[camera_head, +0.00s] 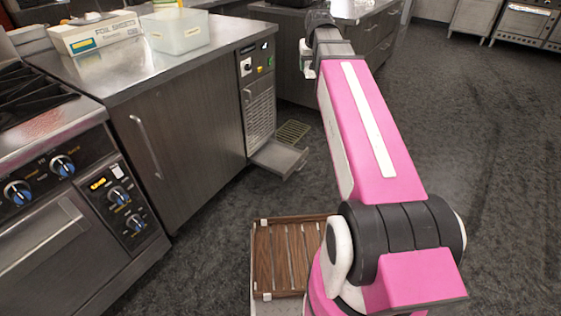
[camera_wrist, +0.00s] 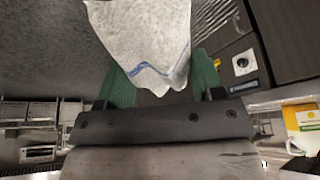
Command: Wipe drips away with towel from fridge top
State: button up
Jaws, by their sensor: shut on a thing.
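A white towel (camera_wrist: 140,35) with a blue stripe hangs crumpled between the green fingers of my gripper (camera_wrist: 160,82) in the wrist view. The gripper is shut on it, and the towel hides part of the fingers. In the head view my arm reaches forward over the floor, right of the low steel-topped fridge, and the gripper end is mostly hidden behind the arm. The fridge top (camera_head: 120,78) is shiny metal at the upper left. I cannot make out drips on it among the reflections.
A foil sheets box (camera_head: 95,34) and a clear plastic container (camera_head: 177,32) stand on the fridge top's back part. A stove (camera_head: 60,130) adjoins at left. An open lower flap (camera_head: 278,157) juts from the fridge's side. Floor at right is clear.

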jog(key=shift+r, duration=1.95)
jog(key=shift+f, duration=0.1)
